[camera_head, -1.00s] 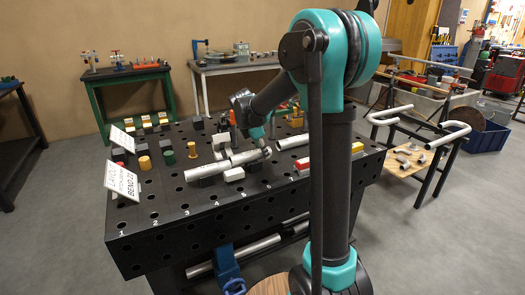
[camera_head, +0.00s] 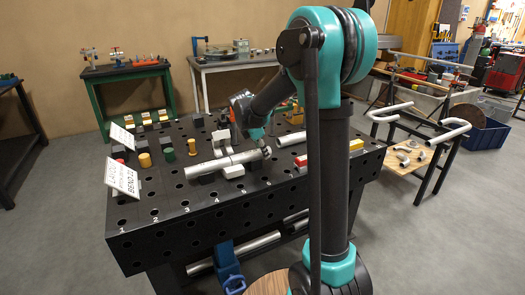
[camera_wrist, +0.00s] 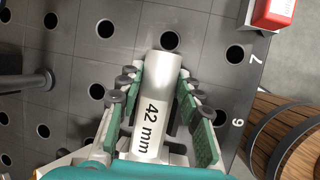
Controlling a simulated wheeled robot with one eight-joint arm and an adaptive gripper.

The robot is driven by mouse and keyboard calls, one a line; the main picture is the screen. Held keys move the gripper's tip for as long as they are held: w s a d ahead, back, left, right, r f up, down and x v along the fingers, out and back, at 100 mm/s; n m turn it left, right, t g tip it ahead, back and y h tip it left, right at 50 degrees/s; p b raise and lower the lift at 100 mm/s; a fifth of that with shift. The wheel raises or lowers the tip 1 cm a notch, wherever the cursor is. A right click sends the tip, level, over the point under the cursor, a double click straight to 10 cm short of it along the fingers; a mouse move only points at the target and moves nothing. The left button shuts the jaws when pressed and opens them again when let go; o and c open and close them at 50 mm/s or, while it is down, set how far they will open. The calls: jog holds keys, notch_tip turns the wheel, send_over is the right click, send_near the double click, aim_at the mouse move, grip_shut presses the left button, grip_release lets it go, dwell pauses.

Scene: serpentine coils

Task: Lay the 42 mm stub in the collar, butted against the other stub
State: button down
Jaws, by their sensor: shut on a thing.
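The 42 mm stub (camera_wrist: 165,72) is a pale grey metal tube with its length printed on it. In the wrist view my gripper (camera_wrist: 160,82) is shut around it, with green-lined fingers along both sides. The stub's far end sticks out past the fingertips, above the dark holed table. I cannot make out the collar or the other stub for certain; neither shows in the wrist view.
The black table (camera_head: 165,235) has rows of holes and numbers along its edge. Yellow and green cylinders and signs (camera_head: 122,177) stand at left. A red block (camera_wrist: 274,12) shows in the wrist view.

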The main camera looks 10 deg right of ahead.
aim_at(252, 157)
jog(key=shift+s+a, duration=0.15)
jog(key=shift+a, duration=0.2)
dwell(0.5)
jog(key=c, duration=1)
grip_release()
jog(key=shift+o, duration=0.2)
jog(key=shift+r, duration=0.1)
jog(key=v, duration=1.1)
jog(key=s+d+f+m+y, duration=0.2)
jog(key=s+d+f+m, duration=0.2)
jog(key=s+f+m, duration=0.6)
jog(key=s+d+f+m+t+y, duration=0.1)
jog(key=s+d+f+m, duration=0.3)
jog(key=s+f+m, duration=0.6)
jog(key=s+m, duration=0.1)
jog(key=s, duration=0.6)
jog(key=shift+s+d+y, duration=0.15)
jog(key=shift+s+y, duration=0.05)
jog(key=shift+y, duration=0.2)
